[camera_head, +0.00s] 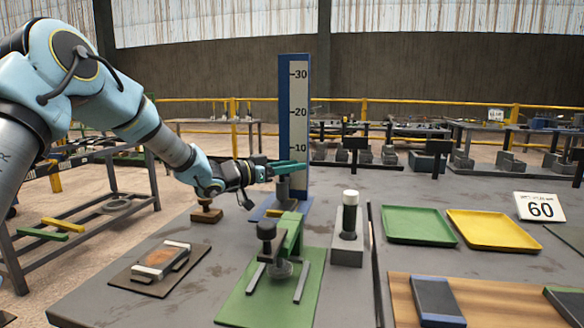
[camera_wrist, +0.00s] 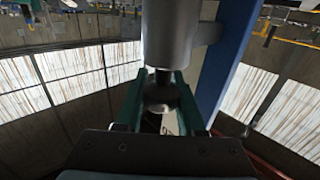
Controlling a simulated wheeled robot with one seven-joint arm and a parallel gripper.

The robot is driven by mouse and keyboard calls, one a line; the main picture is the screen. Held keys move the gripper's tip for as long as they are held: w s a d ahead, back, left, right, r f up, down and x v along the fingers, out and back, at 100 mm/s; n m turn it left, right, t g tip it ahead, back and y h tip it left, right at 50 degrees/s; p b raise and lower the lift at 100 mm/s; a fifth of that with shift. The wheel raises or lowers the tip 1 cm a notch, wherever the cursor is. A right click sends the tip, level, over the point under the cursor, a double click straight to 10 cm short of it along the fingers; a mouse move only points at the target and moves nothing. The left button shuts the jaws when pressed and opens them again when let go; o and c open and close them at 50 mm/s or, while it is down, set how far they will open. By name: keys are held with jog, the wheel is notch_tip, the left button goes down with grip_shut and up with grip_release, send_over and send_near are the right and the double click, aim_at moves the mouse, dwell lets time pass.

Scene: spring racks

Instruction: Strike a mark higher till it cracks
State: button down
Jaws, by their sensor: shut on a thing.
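A tall blue post with a white scale (camera_head: 299,125), marked 10, 20 and 30, stands on a blue base (camera_head: 263,212) at the table's far side. My gripper (camera_head: 288,167) reaches in from the left, its green fingers level in front of the post, below the 10 mark. It is shut on the knob (camera_wrist: 161,97) of a grey cylindrical weight (camera_wrist: 172,35), seen between the fingers in the wrist view. The weight (camera_head: 283,190) hangs under the fingers in the head view. A small yellow piece (camera_head: 279,211) shows at the post's foot; any crack is too small to tell.
A green press (camera_head: 290,240) on a green plate stands nearer. A black-and-white cylinder in a grey block (camera_head: 347,252) is right of it. A clamp plate (camera_head: 140,282) is front left.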

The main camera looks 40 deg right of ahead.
notch_tip(320, 180, up, 30)
jog(key=p, duration=2)
jog(key=shift+f, duration=0.15)
jog(key=c, duration=0.5)
grip_release()
jog(key=b+v, duration=0.3)
jog(key=v, duration=0.7)
jog(key=shift+w+a+b, duration=0.1)
jog(key=shift+a+b, duration=0.25)
jog(key=shift+a, duration=0.05)
jog(key=shift+w+f, duration=0.1)
